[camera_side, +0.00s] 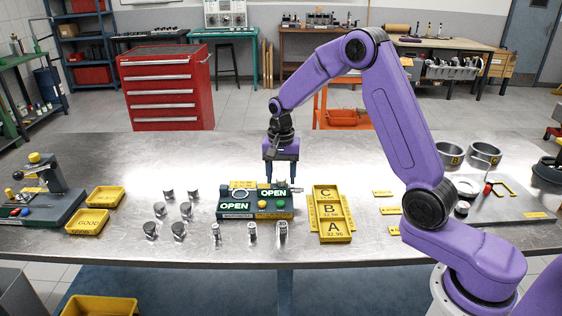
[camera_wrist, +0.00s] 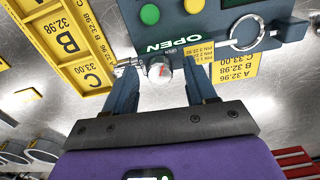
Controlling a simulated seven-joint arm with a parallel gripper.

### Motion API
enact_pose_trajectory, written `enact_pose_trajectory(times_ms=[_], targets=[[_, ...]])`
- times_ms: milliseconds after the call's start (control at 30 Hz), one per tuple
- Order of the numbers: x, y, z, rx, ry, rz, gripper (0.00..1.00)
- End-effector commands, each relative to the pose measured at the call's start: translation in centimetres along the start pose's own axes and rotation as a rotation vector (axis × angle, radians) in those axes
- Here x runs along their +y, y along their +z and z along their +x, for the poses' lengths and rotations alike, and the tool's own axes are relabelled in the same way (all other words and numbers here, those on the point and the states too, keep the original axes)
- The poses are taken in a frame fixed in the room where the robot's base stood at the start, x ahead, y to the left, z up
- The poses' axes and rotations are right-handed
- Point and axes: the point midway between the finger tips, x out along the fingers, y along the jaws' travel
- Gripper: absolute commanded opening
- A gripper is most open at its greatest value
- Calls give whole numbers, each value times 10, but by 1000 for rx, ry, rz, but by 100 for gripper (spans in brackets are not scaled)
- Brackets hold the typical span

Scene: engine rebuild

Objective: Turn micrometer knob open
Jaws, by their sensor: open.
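The micrometer fixture (camera_side: 243,214) is a dark green-grey block on the steel table, with white OPEN labels and green and yellow buttons. It also shows at the top of the wrist view (camera_wrist: 213,22). The silver micrometer knob (camera_wrist: 159,70) sticks out at its edge beside an OPEN label, with a small red mark on its face. My gripper (camera_side: 281,181) points down over the fixture's back right part. In the wrist view its fingers (camera_wrist: 163,82) are open, one on each side of the knob, with visible gaps. Contact with the knob cannot be seen.
Yellow A, B and C trays (camera_side: 335,238) stand just right of the fixture. Several metal cylinders (camera_side: 185,209) stand to its left and in front. A yellow GOOD tray (camera_side: 87,231) is farther left. A ring (camera_wrist: 252,35) lies on the fixture's top.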

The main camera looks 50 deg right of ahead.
Motion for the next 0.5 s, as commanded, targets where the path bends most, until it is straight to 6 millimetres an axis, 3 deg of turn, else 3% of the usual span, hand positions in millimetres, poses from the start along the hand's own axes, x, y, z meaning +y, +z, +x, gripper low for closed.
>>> enact_pose_trajectory(times_ms=[167, 500], targets=[[-1, 0, -20, 3, -3, -1, 56], [-1, 0, -92, 5, -5, -1, 56]])
